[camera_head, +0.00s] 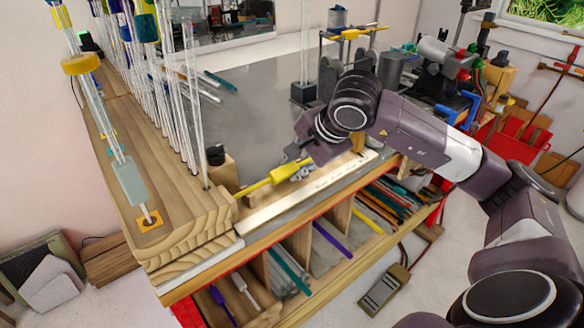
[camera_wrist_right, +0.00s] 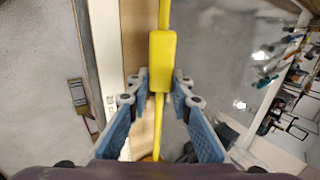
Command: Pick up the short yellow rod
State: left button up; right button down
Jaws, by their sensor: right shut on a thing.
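The short yellow rod (camera_head: 282,173) is near the front edge of the workbench, next to a white ruler. It has a thicker yellow block along a thin shaft, and it also shows in the right wrist view (camera_wrist_right: 162,58), running up the middle. My right gripper (camera_head: 297,162) is at the rod, and its blue-padded fingers (camera_wrist_right: 160,84) stand on both sides of it, shut on it. Whether the rod still touches the bench is unclear. My left gripper is not in view.
A white ruler (camera_head: 312,188) lies along the bench's front edge. A wooden rack (camera_head: 190,222) with several upright glass rods stands at left. A black-based stand (camera_head: 303,93) is behind my right gripper. Shelves with coloured rods (camera_head: 330,236) are below. The grey bench top (camera_head: 255,95) is partly clear.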

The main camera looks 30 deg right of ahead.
aim_at(295, 167)
jog(key=shift+r, duration=0.1)
notch_tip(295, 167, up, 20)
dwell(0.5)
